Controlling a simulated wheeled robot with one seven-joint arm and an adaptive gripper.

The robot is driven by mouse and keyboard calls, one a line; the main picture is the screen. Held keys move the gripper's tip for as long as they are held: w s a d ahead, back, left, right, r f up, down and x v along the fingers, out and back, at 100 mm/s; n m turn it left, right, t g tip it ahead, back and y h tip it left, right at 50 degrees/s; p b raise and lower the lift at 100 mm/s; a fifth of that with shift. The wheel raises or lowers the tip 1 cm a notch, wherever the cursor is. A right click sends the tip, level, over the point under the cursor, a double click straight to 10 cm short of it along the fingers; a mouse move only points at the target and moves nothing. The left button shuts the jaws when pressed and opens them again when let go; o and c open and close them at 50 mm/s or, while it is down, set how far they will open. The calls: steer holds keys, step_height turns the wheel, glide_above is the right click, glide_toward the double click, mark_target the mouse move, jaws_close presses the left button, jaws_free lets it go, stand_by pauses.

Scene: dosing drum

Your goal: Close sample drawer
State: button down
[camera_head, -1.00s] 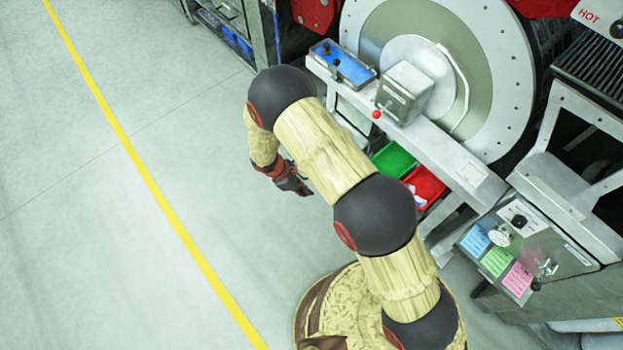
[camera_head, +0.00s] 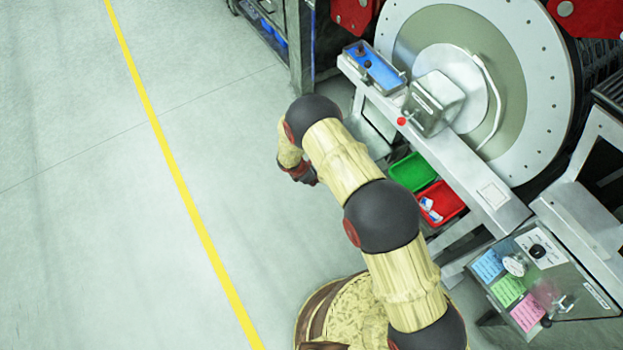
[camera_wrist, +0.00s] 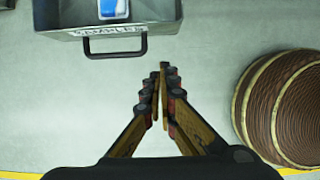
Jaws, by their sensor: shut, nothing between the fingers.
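The sample drawer (camera_wrist: 165,24) is a grey metal box at the top left of the wrist view, cut off by the frame's top edge. Its front carries a partly readable label and a dark bar handle (camera_wrist: 116,54). A blue and white item (camera_wrist: 113,9) lies inside it. My gripper (camera_wrist: 162,72) is shut and empty, with its tips below and right of the handle, apart from it. In the head view my gripper (camera_head: 307,176) is small and partly hidden by my arm. I cannot clearly make out the drawer in that view.
A green bin (camera_head: 412,171) and a red bin (camera_head: 440,202) sit under the bench frame, right of my arm. A blue-lined tray (camera_head: 374,68), a metal box (camera_head: 434,102) and the big drum (camera_head: 520,90) stand beyond. The floor on the left is open.

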steer(key=shift+w+d+f+b, duration=0.3)
steer(key=shift+w+d+f, duration=0.2)
steer(key=shift+d, duration=0.2)
steer(key=shift+w+d+f+b, duration=0.3)
steer(key=shift+w+d+f, duration=0.2)
steer(key=shift+d, duration=0.25)
steer(key=shift+w+d+f+b, duration=0.3)
steer(key=shift+w+d+f, duration=0.2)
steer(key=shift+d, duration=0.2)
steer(key=w+d, duration=0.2)
steer(key=d, duration=0.2)
steer(key=w+d, duration=0.3)
steer(key=d, duration=0.1)
steer(key=w+d+b, duration=0.1)
steer(key=w+d, duration=0.2)
steer(key=d, duration=0.1)
steer(key=shift+w+d, duration=0.1)
steer(key=shift+d, duration=0.1)
steer(key=shift+a, duration=0.15)
